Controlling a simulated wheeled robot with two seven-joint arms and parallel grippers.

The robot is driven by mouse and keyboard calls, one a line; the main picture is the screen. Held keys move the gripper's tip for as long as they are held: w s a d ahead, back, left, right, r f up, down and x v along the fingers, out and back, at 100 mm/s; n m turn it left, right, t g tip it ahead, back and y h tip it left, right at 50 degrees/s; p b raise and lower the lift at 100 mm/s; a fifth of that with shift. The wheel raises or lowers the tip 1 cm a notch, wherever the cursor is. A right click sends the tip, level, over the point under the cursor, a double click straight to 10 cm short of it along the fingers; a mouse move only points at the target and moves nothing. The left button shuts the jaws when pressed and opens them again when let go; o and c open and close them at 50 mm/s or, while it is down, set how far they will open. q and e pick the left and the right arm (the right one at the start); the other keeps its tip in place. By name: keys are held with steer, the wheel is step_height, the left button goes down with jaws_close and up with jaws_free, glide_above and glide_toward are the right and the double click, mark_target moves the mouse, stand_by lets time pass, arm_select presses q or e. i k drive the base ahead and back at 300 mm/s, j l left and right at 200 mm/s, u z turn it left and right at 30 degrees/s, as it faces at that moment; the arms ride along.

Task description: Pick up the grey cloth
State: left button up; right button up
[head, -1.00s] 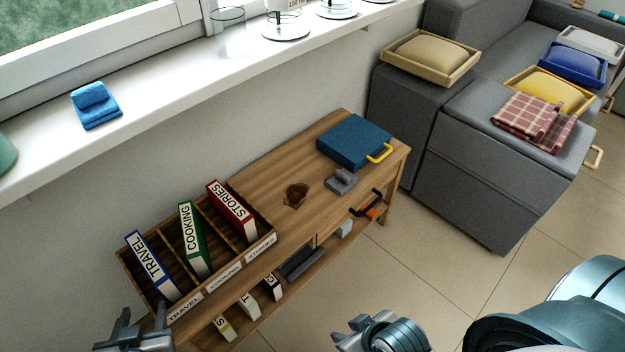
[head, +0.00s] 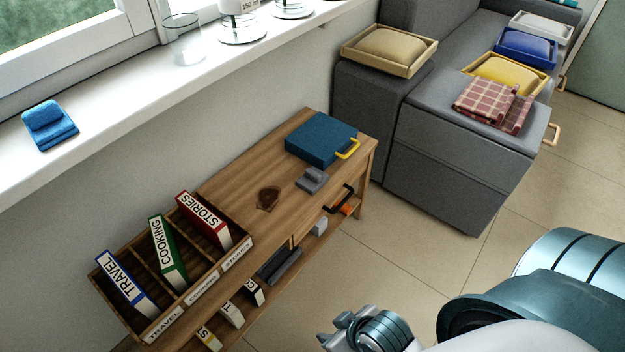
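The grey cloth (head: 312,180) is a small folded piece with a raised roll on top. It lies on the wooden bench top, in front of the dark blue case. My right gripper (head: 328,334) is low in the head view, over the floor in front of the bench and well apart from the cloth. Its fingers are small and partly turned away, so I cannot see whether they are open. My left gripper is out of view.
On the bench (head: 238,185) are a blue case (head: 318,138) with a yellow handle, a brown knot-like patch (head: 268,198) and a divided book box (head: 243,243). A black drawer handle (head: 342,199) sticks out in front. A blue cloth (head: 48,125) lies on the windowsill. A grey sofa (head: 445,165) stands right.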

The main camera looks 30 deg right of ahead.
mark_target(314, 178)
steer(key=i+l, duration=0.1)
steer(key=l, duration=0.25)
steer(key=l+z, duration=0.1)
steer(key=l, duration=0.25)
steer(key=i+l+z, duration=0.1)
steer(key=l, duration=0.25)
steer(key=i+l, duration=0.15)
steer(key=l, duration=0.15)
